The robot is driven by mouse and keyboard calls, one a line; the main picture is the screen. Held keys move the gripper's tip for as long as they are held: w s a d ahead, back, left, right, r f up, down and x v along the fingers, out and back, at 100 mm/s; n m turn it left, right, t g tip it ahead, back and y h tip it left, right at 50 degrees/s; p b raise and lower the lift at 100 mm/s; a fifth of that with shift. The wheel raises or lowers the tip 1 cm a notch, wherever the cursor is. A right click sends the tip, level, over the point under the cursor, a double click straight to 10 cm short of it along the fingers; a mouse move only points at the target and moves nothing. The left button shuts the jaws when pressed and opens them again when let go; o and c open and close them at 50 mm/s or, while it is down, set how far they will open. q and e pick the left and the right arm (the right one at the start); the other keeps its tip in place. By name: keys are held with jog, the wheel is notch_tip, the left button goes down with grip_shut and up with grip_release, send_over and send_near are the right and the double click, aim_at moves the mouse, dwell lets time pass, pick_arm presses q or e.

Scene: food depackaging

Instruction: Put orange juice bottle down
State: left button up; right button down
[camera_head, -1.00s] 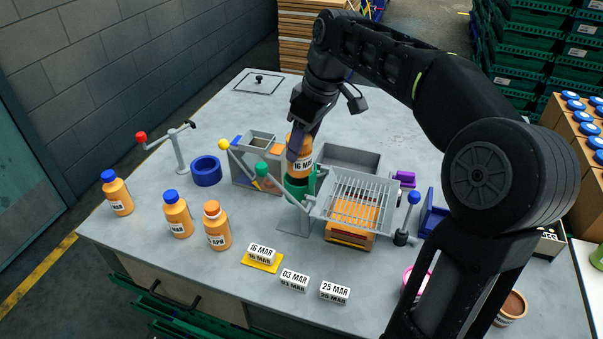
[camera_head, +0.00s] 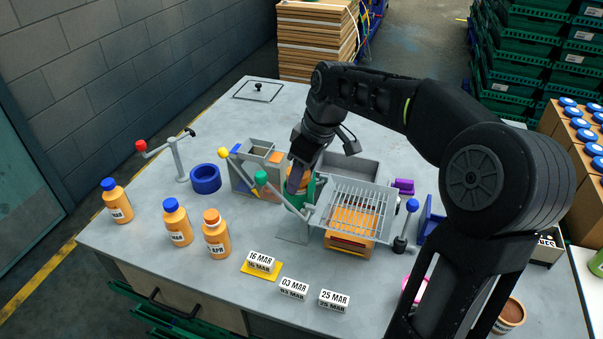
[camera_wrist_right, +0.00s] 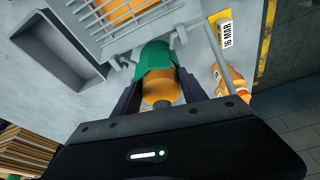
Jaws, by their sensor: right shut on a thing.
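My right gripper (camera_head: 298,178) is shut on an orange juice bottle (camera_head: 297,184). The bottle stands down inside the green holder (camera_head: 313,191) beside the grated grey rack, and its label is hidden. In the right wrist view the two dark fingers flank the orange bottle (camera_wrist_right: 160,88), with the green holder (camera_wrist_right: 156,56) around its far part. I cannot tell if the bottle rests on the holder's bottom. My left gripper is not in view.
Several orange bottles (camera_head: 177,226) stand at the table's left. Date blocks (camera_head: 294,289) lie in front. The table's back left is mostly clear.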

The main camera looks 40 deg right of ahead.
jog(key=shift+f, duration=0.1)
jog(key=c, duration=0.6)
grip_release()
jog(key=shift+c, duration=0.2)
jog(key=v, duration=1.2)
